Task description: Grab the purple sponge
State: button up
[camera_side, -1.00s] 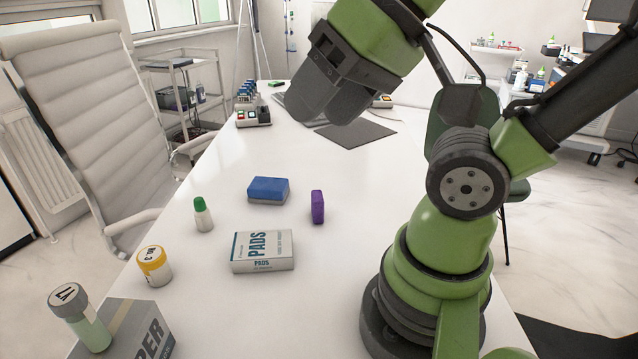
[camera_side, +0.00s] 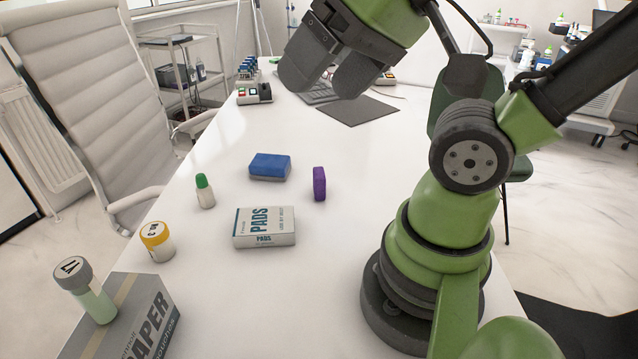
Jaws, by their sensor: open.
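The purple sponge (camera_side: 319,184) is a small block standing on the white table, right of a blue sponge and behind the right end of the PADS box. My gripper (camera_side: 322,85) is open and empty. It hangs high in the upper middle of the picture, well above the table and apart from the purple sponge. Its two broad grey fingers show a gap between them. Nothing hides the purple sponge.
A blue sponge (camera_side: 270,167), a PADS box (camera_side: 265,227), a green-capped bottle (camera_side: 205,191) and a yellow-lidded jar (camera_side: 157,241) stand nearby. A grey-lidded jar (camera_side: 85,290) is on a PAPER box (camera_side: 143,318). A dark mat (camera_side: 358,109) lies behind.

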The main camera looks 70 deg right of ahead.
jog(key=n+g+h, duration=0.2)
jog(key=n+g, duration=0.5)
jog(key=n, duration=0.3)
send_over(322, 173)
notch_tip(322, 173, down, 21)
jog(key=shift+w+a+r, duration=0.1)
jog(key=shift+r, duration=0.05)
notch_tip(322, 173, down, 4)
jog(key=shift+f, duration=0.25)
jog(key=shift+w+d+f, duration=0.1)
jog(key=shift+d+f, duration=0.05)
jog(key=shift+f, duration=1.3)
jog(key=shift+d+f, duration=0.1)
jog(key=shift+f, duration=1.35)
jog(key=c, duration=1)
